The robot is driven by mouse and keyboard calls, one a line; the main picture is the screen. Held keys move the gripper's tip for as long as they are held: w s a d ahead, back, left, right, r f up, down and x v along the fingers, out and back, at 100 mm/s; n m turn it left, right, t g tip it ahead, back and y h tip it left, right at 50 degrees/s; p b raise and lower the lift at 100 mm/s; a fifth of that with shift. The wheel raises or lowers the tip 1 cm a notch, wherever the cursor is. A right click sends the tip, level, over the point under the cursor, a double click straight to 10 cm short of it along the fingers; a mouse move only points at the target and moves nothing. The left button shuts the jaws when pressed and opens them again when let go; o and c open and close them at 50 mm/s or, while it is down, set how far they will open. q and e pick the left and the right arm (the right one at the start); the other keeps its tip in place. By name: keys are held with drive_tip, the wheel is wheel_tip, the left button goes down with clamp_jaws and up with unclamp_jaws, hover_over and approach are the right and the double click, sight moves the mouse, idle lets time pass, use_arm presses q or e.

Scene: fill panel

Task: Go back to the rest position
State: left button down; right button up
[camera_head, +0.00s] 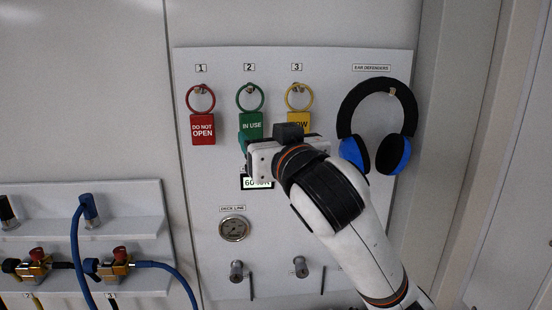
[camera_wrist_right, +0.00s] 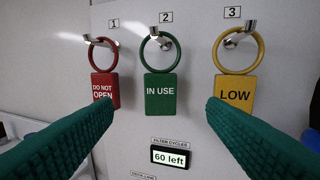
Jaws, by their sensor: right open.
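My right gripper (camera_wrist_right: 160,115) is open and empty, its two green textured fingers apart in the right wrist view. In the head view, my right gripper (camera_head: 247,147) is in front of the panel, below the tag hooks, with its arm coming from the lower right. The green IN USE tag (camera_wrist_right: 164,92) hangs from hook 2, between the fingers as seen from the wrist. The red DO NOT OPEN tag (camera_head: 203,129) hangs from hook 1. The yellow LOW tag (camera_head: 299,120) hangs from hook 3, its lower part hidden by my gripper. My left gripper is not in view.
Blue and black ear defenders (camera_head: 377,128) hang at the panel's right. A shelf (camera_head: 130,225) with valves and blue hoses stands at the left.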

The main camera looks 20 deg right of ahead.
drive_tip(key=s+f+n+g, duration=0.1)
drive_tip(key=s+f+g, duration=0.2)
drive_tip(key=f, duration=1.1)
drive_tip(key=s+f+g, duration=0.2)
drive_tip(key=f+g, duration=0.2)
drive_tip(key=f, duration=1.1)
drive_tip(key=s+d+f+n+g, duration=0.15)
drive_tip(key=s+f+g, duration=0.65)
drive_tip(key=s+f, duration=1.45)
wheel_tip(320, 180, down, 34)
drive_tip(key=s+g+b, duration=0.1)
drive_tip(key=s+b, duration=0.1)
drive_tip(key=b, duration=0.4)
drive_tip(key=s+d+f+b, duration=0.2)
drive_tip(key=s+f, duration=0.6)
drive_tip(key=f, duration=0.1)
drive_tip(key=s+d+f+g+b, duration=0.1)
drive_tip(key=s+f+b, duration=0.1)
drive_tip(key=s+f, duration=0.5)
wheel_tip(320, 180, down, 3)
drive_tip(key=shift+s+d+r, duration=0.15)
drive_tip(key=shift+s+d, duration=0.2)
drive_tip(key=shift+s, duration=0.05)
drive_tip(key=shift+s, duration=0.1)
